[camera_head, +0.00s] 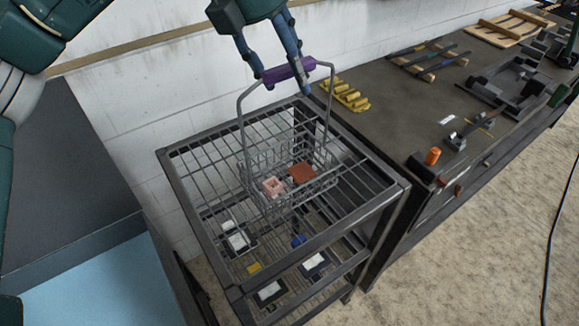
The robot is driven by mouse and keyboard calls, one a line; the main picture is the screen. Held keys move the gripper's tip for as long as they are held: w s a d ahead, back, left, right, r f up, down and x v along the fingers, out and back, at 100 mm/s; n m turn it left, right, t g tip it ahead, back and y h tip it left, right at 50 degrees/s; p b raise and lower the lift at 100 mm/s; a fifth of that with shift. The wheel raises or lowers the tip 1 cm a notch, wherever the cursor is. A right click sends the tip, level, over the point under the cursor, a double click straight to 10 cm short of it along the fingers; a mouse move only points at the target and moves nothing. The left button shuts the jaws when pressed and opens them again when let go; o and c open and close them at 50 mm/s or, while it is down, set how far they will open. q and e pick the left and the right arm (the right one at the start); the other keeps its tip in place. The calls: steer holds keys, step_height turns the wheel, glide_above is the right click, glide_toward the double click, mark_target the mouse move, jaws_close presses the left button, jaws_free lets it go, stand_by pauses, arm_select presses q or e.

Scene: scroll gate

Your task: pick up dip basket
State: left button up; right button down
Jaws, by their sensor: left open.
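The dip basket (252,166) is a grey wire basket with a tall bail handle topped by a purple grip (289,70). It stands upright on the top wire shelf of a dark rack. Inside it lie a pink block (273,186) with a hollow and a red-brown block (301,173). My left gripper (287,85) points down from the top of the view, at the purple grip. Its fingers are apart on either side of the grip; I cannot tell whether they touch it. My right gripper is not in view.
The dark metal rack (247,287) has lower shelves holding small white and dark items. A workbench (405,100) on the right carries yellow pieces (345,95), an orange cylinder (433,156) and wooden racks. A white wall is behind. A cable (552,235) lies on the floor.

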arm_select(q)
steer(key=shift+f, duration=0.1)
steer(key=c, duration=1.1)
jaws_close()
